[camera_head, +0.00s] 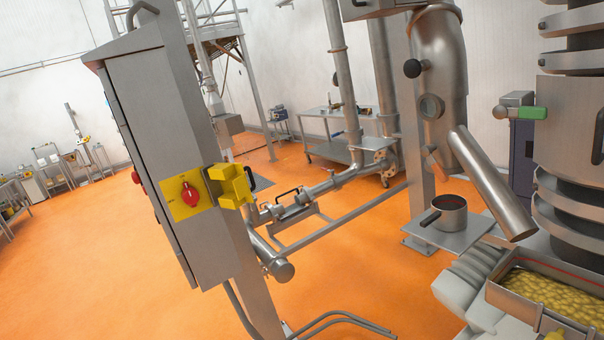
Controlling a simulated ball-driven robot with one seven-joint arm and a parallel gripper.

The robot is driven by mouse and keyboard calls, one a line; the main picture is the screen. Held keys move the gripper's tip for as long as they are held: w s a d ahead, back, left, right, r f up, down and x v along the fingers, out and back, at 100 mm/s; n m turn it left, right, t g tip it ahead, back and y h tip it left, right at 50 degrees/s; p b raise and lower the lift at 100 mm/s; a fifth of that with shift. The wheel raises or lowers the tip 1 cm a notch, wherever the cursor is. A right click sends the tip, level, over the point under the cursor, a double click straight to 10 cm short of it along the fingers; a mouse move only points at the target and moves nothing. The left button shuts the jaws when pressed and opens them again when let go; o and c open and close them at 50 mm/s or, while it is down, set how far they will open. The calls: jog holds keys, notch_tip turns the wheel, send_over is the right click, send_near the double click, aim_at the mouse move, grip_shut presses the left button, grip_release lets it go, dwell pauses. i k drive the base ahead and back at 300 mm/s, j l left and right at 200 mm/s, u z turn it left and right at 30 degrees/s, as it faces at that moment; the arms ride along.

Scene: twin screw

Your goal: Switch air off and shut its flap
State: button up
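A grey control cabinet (157,150) stands left of centre, tilted in the picture. On its side is a yellow plate with a red rotary switch (190,193); small marks beside the knob are too small to read. A yellow flap (231,184) stands out to the right of the plate, open, leaving the red knob uncovered. I cannot tell the switch's setting for sure. My gripper is not in view.
A red button (136,177) sits on the cabinet's left face. Pipes and a valve (293,200) run behind the cabinet. A pot (449,212) and a tray of yellow pieces (545,290) stand at right. Orange floor (90,270) is clear at left.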

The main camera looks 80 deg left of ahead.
aim_at(190, 195)
jog(key=j+z, duration=0.2)
jog(key=z, duration=0.25)
jog(key=i+j+z, duration=0.1)
jog(key=j+z, duration=0.2)
jog(key=z, duration=0.2)
jog(key=j+z, duration=0.2)
jog(key=z, duration=0.25)
jog(key=j+z, duration=0.25)
jog(key=z, duration=0.2)
jog(key=k+j+z, duration=0.15)
jog(key=z, duration=0.3)
jog(key=k+j+z, duration=0.2)
jog(key=j+z, duration=0.25)
jog(key=k+j+z, duration=0.15)
jog(key=k+z, duration=0.15)
jog(key=z, duration=0.15)
jog(key=k+j+z, duration=0.15)
jog(key=z, duration=0.3)
jog(key=k+z, duration=0.15)
jog(key=k, duration=0.45)
jog(key=k+z, duration=0.15)
jog(key=k, duration=0.4)
jog(key=k+z, duration=0.15)
jog(key=k, duration=0.45)
jog(key=k+l+z, duration=0.15)
jog(key=k, duration=0.4)
jog(key=k+l+z, duration=0.2)
jog(key=k, duration=0.35)
jog(key=i, duration=0.1)
